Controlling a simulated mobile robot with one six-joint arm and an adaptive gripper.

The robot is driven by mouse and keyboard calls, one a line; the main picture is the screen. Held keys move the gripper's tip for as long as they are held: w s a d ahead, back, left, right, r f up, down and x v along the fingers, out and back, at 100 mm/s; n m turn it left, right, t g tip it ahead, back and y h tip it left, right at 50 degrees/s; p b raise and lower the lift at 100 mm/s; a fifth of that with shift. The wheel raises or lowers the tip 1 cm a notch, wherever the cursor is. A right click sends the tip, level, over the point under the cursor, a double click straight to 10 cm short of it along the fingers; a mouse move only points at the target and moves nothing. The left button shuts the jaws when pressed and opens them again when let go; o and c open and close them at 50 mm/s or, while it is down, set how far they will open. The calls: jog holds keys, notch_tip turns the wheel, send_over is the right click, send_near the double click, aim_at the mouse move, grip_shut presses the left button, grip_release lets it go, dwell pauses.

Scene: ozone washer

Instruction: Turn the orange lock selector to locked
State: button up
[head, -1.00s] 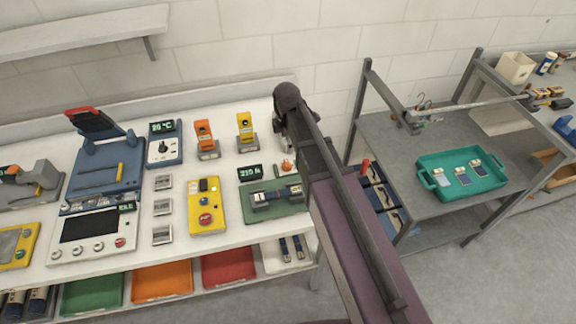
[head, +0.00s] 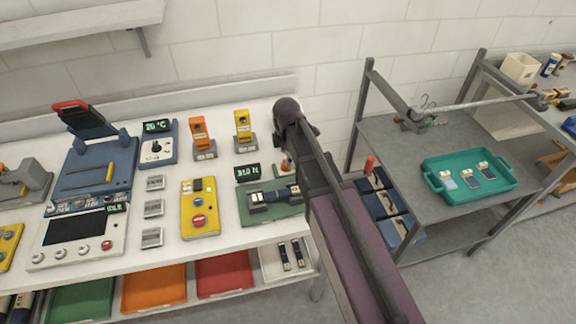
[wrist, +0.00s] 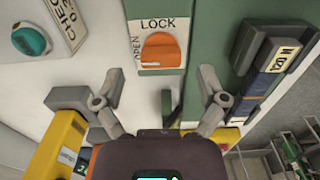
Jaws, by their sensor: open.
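The orange lock selector (wrist: 161,50) sits at the top middle of the wrist view, on a white plate with LOCK above it and OPEN along its left side. Its setting is hard to tell. My gripper (wrist: 160,100) is open, with its fingertips apart on either side and a little below the selector in the picture. Nothing is between the fingers and they do not appear to touch the selector. In the head view my arm partly covers the selector (head: 284,167), and the fingertips are not clear there.
The green fixture (head: 258,213) with a dark part lies close beside the selector. A teal knob (wrist: 30,41) is left in the wrist view. A yellow box (head: 200,207) and a display (head: 247,172) stand nearby. A teal tray (head: 470,178) is on the grey rack.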

jog(key=shift+f+b, duration=0.7)
jog(key=shift+f, duration=0.35)
jog(key=c, duration=1.2)
